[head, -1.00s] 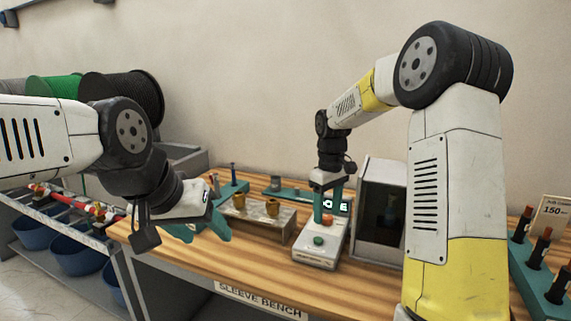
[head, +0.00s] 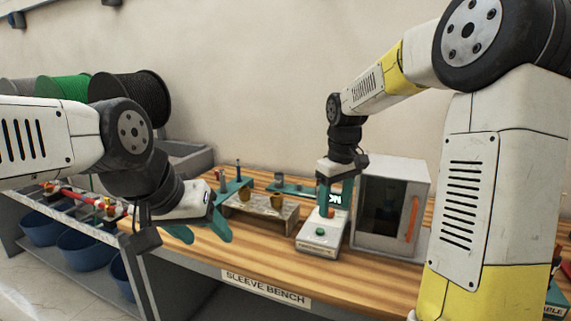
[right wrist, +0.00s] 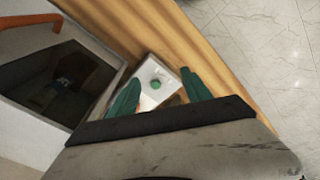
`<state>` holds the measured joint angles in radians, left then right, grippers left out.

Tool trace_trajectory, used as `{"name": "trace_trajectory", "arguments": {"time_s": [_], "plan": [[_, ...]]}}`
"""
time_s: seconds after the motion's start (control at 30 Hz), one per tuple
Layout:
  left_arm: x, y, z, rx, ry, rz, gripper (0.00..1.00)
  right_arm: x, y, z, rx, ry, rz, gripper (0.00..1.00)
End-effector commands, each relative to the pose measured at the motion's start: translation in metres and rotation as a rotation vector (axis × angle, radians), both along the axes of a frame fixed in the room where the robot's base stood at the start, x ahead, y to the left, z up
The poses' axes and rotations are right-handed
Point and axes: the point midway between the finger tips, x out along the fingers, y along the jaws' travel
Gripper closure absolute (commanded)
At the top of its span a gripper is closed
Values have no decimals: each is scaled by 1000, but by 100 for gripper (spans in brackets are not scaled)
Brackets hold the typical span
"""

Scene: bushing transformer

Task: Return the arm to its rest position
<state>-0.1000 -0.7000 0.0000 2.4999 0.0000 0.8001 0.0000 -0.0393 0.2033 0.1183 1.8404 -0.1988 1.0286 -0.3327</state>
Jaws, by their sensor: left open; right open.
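My right gripper (head: 336,190) is open, its teal fingers pointing down at the small white device (head: 308,243) with a green button (head: 320,231) on the bench. An orange-red piece shows between the fingers in the head view; I cannot tell whether they touch it. The right wrist view shows both fingers (right wrist: 160,88) spread apart, with the white device (right wrist: 152,75) beyond them. My left gripper (head: 203,230) is open and empty, over the front left part of the wooden bench (head: 260,257).
A grey cabinet (head: 393,170) with a dark window and orange handle (head: 411,218) stands right of my right gripper. A small stand (head: 262,212) holds brass-coloured pieces between the grippers. Blue bins (head: 85,250) sit under a shelf at left. The bench's front strip is clear.

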Motion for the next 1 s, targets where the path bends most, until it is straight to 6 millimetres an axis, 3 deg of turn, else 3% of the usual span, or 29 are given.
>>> {"name": "trace_trajectory", "arguments": {"time_s": [0.17, 0.33, 0.6, 0.8, 1.0], "plan": [[0, 0, 0, 0, 0, 0, 43, -34, -6, 28, 30, -68, -76, 43], [0, 0, 0, 0, 0, 0, 43, -88, -13, 56, 90, -162, -194, 43], [0, 0, 0, 0, 0, 0, 43, -177, -17, 68, 239, -311, -395, 43], [0, 0, 0, 0, 0, 0, 43, -210, -16, 62, 317, -365, -477, 43], [0, 0, 0, 0, 0, 0, 43, -216, -15, 60, 334, -375, -494, 43]]}}
